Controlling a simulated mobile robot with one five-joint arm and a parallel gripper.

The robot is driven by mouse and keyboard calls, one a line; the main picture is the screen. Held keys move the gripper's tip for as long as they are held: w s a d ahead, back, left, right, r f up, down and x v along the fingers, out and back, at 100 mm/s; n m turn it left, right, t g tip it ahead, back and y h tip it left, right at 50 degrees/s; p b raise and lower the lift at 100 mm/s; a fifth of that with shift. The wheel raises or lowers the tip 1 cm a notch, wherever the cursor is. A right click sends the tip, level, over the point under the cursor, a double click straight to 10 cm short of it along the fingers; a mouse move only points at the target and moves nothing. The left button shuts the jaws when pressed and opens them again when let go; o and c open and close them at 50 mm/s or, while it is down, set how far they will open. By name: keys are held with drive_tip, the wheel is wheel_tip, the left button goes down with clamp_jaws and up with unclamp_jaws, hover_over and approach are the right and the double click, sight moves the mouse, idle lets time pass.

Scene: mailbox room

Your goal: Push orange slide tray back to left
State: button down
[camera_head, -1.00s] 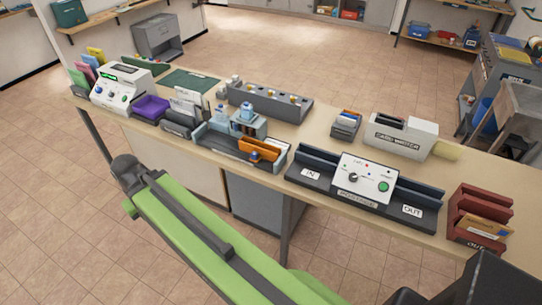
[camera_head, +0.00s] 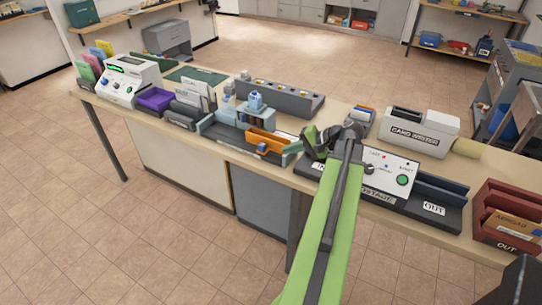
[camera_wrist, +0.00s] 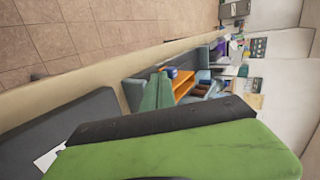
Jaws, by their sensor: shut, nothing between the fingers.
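The orange slide tray (camera_head: 265,141) sits in a pale blue and grey slide fixture (camera_head: 222,131) at the front of the counter. It also shows in the wrist view (camera_wrist: 183,84), just beyond the green finger. My gripper (camera_head: 292,147) is shut and empty, at the tray's right end and pointing left. I cannot tell whether its tip touches the tray. In the wrist view my gripper (camera_wrist: 158,92) partly covers the fixture and the tray's near end.
The postage machine (camera_head: 385,172) stands behind and right of my arm. Left of the fixture are a card holder (camera_head: 187,108) and a purple tray (camera_head: 155,99). A grey rack (camera_head: 281,98) stands behind. The red OUT box (camera_head: 508,217) is at far right.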

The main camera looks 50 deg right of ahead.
drive_tip(key=shift+m+t+h, duration=0.3)
drive_tip(key=shift+m+t, duration=0.2)
drive_tip(key=shift+m, duration=0.1)
drive_tip(key=s+d, duration=0.1)
drive_tip(key=d, duration=0.1)
drive_tip(key=s+d, duration=0.1)
drive_tip(key=s, duration=0.1)
drive_tip(key=shift+s+d+r, duration=0.2)
drive_tip(key=shift+d+r, duration=0.15)
drive_tip(key=shift+r, duration=0.05)
drive_tip(key=b, duration=0.6)
approach(265, 147)
drive_tip(key=f, duration=0.1)
drive_tip(key=w+f, duration=0.1)
drive_tip(key=f, duration=0.1)
drive_tip(key=shift+a+f, duration=0.15)
drive_tip(key=shift+f, duration=0.1)
drive_tip(key=shift+w+a+r+p, duration=0.1)
drive_tip(key=shift+w+a+p, duration=0.15)
drive_tip(key=shift+w, duration=0.8)
drive_tip(key=shift+w+a+r+p, duration=0.15)
drive_tip(key=shift+w+a, duration=0.15)
drive_tip(key=shift+w, duration=0.8)
drive_tip(key=shift+f, duration=0.1)
